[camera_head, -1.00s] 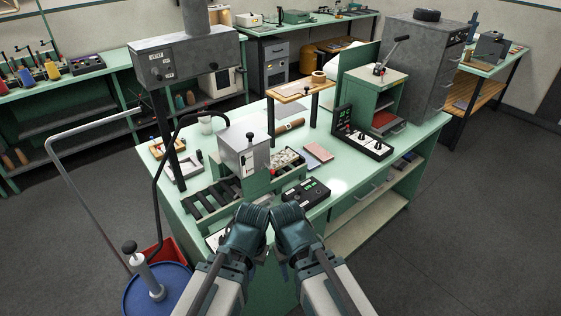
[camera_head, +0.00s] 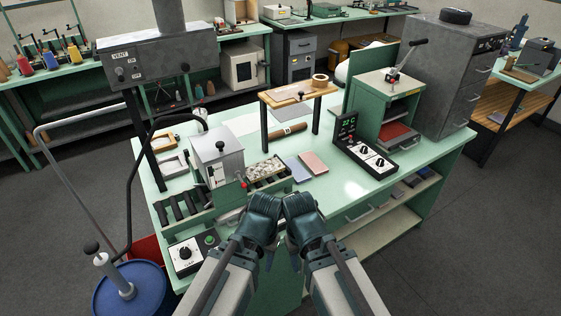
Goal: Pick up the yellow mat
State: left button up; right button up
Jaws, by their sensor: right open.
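I cannot make out a yellow mat in the head view. Two thin flat pads lie side by side on the green bench: a pink one (camera_head: 313,163) and a blue-grey one (camera_head: 296,170). My left gripper (camera_head: 268,205) and right gripper (camera_head: 296,204) are close together at the bench's front edge, nearer to me than the pads. Neither appears to touch a pad. The right gripper is open with nothing visible in it. The left gripper's fingers are too foreshortened to judge. My grippers hide part of the bench front.
A raised wooden shelf (camera_head: 299,91) holding a tape roll stands behind the pads. A black control box (camera_head: 366,147) is to their right, a tray of pale pieces (camera_head: 267,172) to their left. A metal box (camera_head: 217,158) stands further left. Bare green bench top (camera_head: 345,188) lies front right.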

aim_at(261, 171)
jog(key=i+l+u, duration=0.1)
jog(key=l, duration=0.45)
jog(key=i+l+u, duration=0.1)
jog(key=i+l, duration=0.15)
jog(key=l, duration=0.35)
jog(key=i+l+u, duration=0.1)
jog(key=l, duration=0.5)
jog(key=i+l+u, duration=0.1)
jog(key=l, duration=0.45)
jog(key=i+l+u, duration=0.1)
jog(key=l, duration=0.55)
jog(key=i+l+u, duration=0.1)
jog(key=l, duration=0.5)
jog(key=k+j, duration=0.1)
jog(key=j, duration=0.4)
